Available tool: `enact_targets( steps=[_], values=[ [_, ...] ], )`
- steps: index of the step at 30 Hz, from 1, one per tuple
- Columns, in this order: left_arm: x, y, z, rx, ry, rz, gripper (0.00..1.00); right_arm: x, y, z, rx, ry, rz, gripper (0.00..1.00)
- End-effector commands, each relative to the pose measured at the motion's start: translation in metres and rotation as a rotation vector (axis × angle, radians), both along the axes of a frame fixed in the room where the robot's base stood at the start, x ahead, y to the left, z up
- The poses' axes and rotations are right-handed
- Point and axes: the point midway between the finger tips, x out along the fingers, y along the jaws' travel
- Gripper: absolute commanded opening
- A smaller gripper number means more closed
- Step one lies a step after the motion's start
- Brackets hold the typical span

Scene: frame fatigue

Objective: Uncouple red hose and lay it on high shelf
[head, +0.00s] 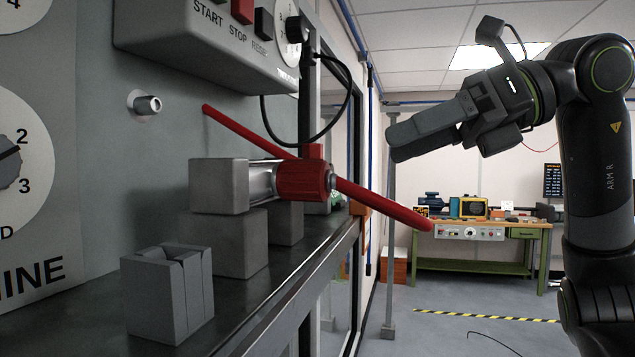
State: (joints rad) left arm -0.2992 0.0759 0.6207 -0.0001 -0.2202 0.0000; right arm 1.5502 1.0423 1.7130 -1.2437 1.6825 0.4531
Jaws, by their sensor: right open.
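A long red bar-like piece (385,205), the only red hose-like thing in view, slants from the machine wall down to the right. Its thick red collar (303,180) sits at the end of a silver cylinder (262,181), which is held by grey blocks (218,187). I cannot tell whether the collar is coupled or loose. My right gripper (398,142) is open and empty, up and right of the red piece and apart from it, pointing left. My left gripper is not in view. I cannot make out a high shelf.
A grey control box (205,50) overhangs the red piece, with a black cable (345,95) beside it. A metal fitting (150,104) sticks out of the wall. A notched grey block (168,293) stands on the dark ledge. A green workbench (480,245) stands far back; the floor between is mostly clear.

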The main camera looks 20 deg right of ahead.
Motion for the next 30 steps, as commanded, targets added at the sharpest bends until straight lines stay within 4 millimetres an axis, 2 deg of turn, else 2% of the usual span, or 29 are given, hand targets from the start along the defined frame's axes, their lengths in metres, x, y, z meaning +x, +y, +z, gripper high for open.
enact_targets(
  steps=[3, 15, 21, 30],
  values=[
    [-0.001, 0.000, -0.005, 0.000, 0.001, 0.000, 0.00, 0.011, 0.021, -0.011, 0.000, 0.001, 0.007, 0.67],
    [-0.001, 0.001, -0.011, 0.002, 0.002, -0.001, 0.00, 0.042, 0.078, -0.037, 0.001, 0.001, 0.006, 0.67],
    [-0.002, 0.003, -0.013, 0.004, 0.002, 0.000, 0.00, 0.052, 0.094, -0.044, 0.001, 0.001, 0.004, 0.67],
    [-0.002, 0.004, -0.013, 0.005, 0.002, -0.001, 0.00, 0.056, 0.099, -0.046, 0.001, 0.000, 0.001, 0.67]
  ],
)
